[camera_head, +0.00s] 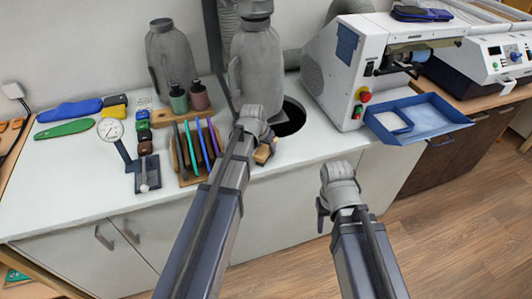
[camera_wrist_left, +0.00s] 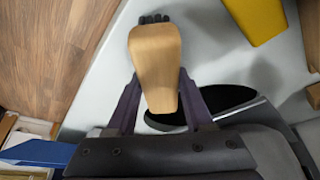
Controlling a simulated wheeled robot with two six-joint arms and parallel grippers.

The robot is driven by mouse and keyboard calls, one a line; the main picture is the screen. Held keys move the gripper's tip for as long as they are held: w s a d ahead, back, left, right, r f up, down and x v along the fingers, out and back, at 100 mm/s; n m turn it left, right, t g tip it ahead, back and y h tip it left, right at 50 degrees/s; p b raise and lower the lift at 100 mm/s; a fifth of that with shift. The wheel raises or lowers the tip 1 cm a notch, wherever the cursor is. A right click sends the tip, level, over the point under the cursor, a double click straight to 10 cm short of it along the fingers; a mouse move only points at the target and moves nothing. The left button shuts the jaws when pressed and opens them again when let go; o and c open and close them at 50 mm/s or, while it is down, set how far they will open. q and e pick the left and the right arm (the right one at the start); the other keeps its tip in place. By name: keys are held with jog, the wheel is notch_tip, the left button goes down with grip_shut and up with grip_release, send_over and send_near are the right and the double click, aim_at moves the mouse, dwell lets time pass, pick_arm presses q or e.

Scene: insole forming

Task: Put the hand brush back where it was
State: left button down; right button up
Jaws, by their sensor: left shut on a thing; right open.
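The hand brush has a pale wooden handle (camera_wrist_left: 155,55) and dark bristles (camera_wrist_left: 153,18) in the left wrist view. In the head view a small part of the brush (camera_head: 264,154) shows below my left gripper (camera_head: 262,143), near the counter's front edge. The handle lies between the two fingers of my left gripper, which is shut on it. I cannot tell whether the brush touches the counter. My right gripper (camera_head: 322,208) is open and empty, in front of the counter; its fingers are mostly hidden.
A dark round opening (camera_head: 291,117) in the white counter (camera_head: 70,180) lies just behind the brush. A wooden rack (camera_head: 190,178) with coloured sheets stands to its left. A machine (camera_head: 335,80) with a blue tray (camera_head: 447,113) stands right. Grey canisters (camera_head: 170,55) stand behind.

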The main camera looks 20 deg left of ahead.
pick_arm(q)
jog(key=shift+f, duration=0.2)
jog(key=c, duration=0.8)
grip_release()
jog(key=shift+f, duration=0.1)
jog(key=o, duration=0.5)
jog(key=shift+r, duration=0.2)
jog(key=shift+r, duration=0.15)
jog(key=d+p+v, duration=0.1)
jog(key=p+v, duration=1.1)
jog(key=s+d+g, duration=0.1)
jog(key=s+d, duration=0.3)
jog(key=s, duration=0.2)
jog(key=s+d+f+m+g+y, duration=0.1)
jog(key=s+d+g, duration=0.1)
jog(key=s+d, duration=0.2)
jog(key=s+d+g+y, duration=0.1)
jog(key=s+d+g, duration=0.1)
jog(key=s+d, duration=0.3)
jog(key=shift+s+f+m+b, duration=0.15)
jog(key=shift+s+f, duration=0.05)
jog(key=shift+s, duration=0.95)
jog(key=shift+s+f+m+b, duration=0.15)
jog(key=shift+s, duration=0.95)
